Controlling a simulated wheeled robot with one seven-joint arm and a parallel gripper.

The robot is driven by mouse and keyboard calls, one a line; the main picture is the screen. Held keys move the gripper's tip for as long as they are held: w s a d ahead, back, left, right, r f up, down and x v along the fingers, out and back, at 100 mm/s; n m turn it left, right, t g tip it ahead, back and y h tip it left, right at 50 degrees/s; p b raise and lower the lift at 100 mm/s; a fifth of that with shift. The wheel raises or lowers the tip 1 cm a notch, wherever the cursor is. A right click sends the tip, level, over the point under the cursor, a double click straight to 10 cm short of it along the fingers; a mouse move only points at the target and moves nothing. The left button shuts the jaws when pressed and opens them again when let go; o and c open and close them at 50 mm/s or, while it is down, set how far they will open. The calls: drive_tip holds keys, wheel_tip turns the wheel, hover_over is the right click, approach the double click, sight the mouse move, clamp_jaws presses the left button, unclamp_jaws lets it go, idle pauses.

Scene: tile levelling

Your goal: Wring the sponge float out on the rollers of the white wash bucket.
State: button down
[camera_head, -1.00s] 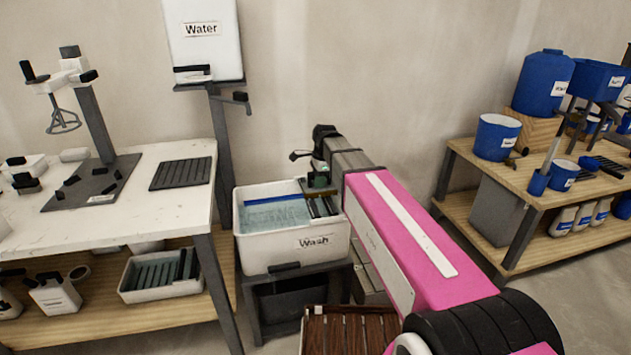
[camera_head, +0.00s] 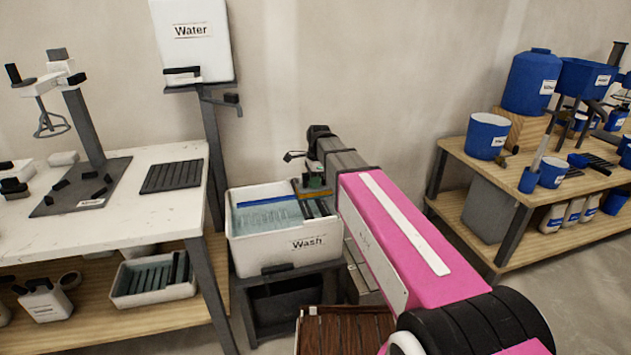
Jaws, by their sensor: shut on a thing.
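The white wash bucket (camera_head: 262,252), labelled "Wash", stands on a dark stand at the centre and holds greyish water with a blue strip along its far side. Its dark rollers (camera_head: 318,208) lie across the right end. My gripper (camera_head: 315,180) is above that end, pointing down. It is shut on a small item with green and a tan edge, which appears to be the sponge float (camera_head: 312,192). The float sits over or on the rollers; contact cannot be told. My wrist and pink arm hide much of the gripper and the bucket's right side.
A white water tank (camera_head: 192,55) on a post rises behind the bucket. A white-topped workbench (camera_head: 120,215) is at left, with a dark ribbed mat (camera_head: 172,176). A wooden shelf (camera_head: 545,190) with blue containers is at right. A brown slatted item (camera_head: 345,330) lies in front.

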drive_tip(key=shift+s+a+r, duration=0.1)
drive_tip(key=shift+a, duration=0.4)
